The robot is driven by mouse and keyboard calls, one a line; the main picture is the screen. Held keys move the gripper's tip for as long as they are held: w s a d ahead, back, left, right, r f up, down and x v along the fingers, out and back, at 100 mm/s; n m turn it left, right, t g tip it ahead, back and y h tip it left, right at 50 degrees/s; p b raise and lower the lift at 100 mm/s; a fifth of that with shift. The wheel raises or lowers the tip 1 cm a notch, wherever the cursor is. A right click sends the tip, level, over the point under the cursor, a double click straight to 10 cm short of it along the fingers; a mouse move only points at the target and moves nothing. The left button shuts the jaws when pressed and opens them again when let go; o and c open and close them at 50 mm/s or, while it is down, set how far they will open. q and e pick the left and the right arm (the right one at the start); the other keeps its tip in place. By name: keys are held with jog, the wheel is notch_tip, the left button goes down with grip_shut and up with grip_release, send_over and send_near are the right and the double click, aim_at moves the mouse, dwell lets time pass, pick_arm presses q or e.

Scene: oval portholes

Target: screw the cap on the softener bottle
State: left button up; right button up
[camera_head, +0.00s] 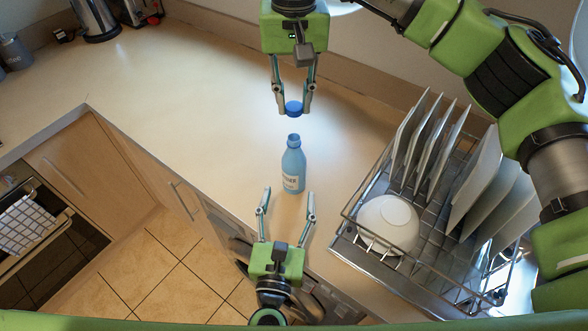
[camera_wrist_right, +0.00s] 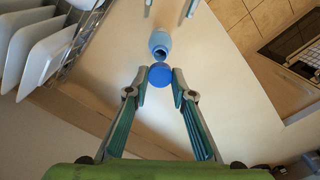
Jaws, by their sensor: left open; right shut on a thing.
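The light blue softener bottle (camera_head: 292,168) with a pale label stands upright on the counter, its neck open. In the right wrist view the bottle (camera_wrist_right: 160,44) shows its open mouth close to the cap. My right gripper (camera_head: 294,110) is shut on the dark blue cap (camera_head: 294,107), which also shows between the fingertips in the right wrist view (camera_wrist_right: 160,75). The cap is apart from the bottle, beyond its neck in the head view. My left gripper (camera_head: 287,203) is open and empty at the near side of the bottle, its fingertips just short of the bottle's base.
A metal dish rack (camera_head: 420,240) with several white plates and a white bowl (camera_head: 388,222) stands to the right of the bottle. A kettle (camera_head: 95,18) is at the far left. The counter (camera_head: 190,95) left of the bottle is clear.

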pick_arm(q)
jog(key=w, duration=0.5)
jog(key=w+d, duration=0.1)
jog(key=w, duration=0.2)
jog(key=shift+s, duration=0.1)
grip_shut()
pick_arm(e)
send_over(294, 137)
jog(key=shift+f, duration=2.5)
jog(key=shift+f, duration=0.85)
jog(key=shift+f, duration=0.6)
